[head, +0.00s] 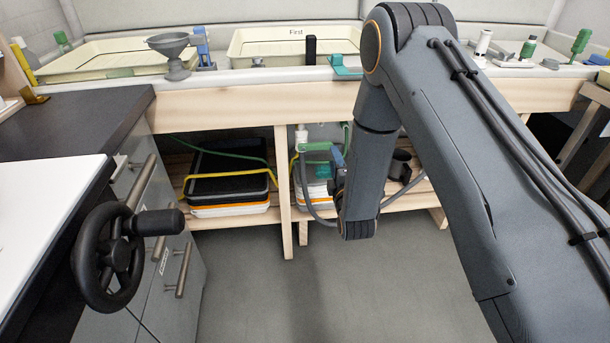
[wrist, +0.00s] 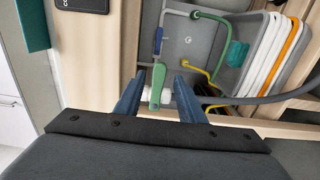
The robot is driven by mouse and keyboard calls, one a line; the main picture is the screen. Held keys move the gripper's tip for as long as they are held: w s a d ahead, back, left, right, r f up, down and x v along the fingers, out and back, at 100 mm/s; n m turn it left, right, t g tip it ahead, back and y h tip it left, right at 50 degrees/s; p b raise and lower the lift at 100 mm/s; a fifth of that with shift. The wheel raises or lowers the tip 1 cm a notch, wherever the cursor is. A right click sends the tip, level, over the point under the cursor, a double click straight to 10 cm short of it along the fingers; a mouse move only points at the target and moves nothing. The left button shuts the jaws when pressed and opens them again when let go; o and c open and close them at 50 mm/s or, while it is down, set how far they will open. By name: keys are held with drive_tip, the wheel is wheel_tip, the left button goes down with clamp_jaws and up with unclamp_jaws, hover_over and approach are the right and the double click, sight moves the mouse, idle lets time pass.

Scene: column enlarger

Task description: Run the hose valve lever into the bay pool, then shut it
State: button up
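A green lever (wrist: 156,88) on a white valve body (wrist: 151,99) shows in the wrist view. My gripper (wrist: 160,76) is open, with one blue finger on each side of the lever. Gaps show between the lever and both fingers. In the head view, a green lever-like piece (head: 316,147) and a white fitting (head: 301,137) sit under the bench, left of my forearm. My gripper there is mostly hidden behind the forearm. A grey hose (wrist: 255,99) runs right from near the valve in the wrist view. I cannot pick out the bay pool.
A wooden bench post (head: 284,185) stands left of the valve. Black, white and orange trays (head: 230,210) sit on the low shelf. Yellow (wrist: 197,70) and green tubes (wrist: 215,17) hang close by. A black handwheel (head: 100,255) juts out front left; the floor is clear.

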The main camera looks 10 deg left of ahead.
drive_tip(key=shift+b+x, duration=1.15)
drive_tip(key=shift+x, duration=1.4)
drive_tip(key=shift+w, duration=0.1)
drive_tip(key=shift+w+a, duration=0.1)
drive_tip(key=shift+w, duration=0.2)
drive_tip(key=shift+w, duration=0.1)
drive_tip(key=shift+c, duration=0.2)
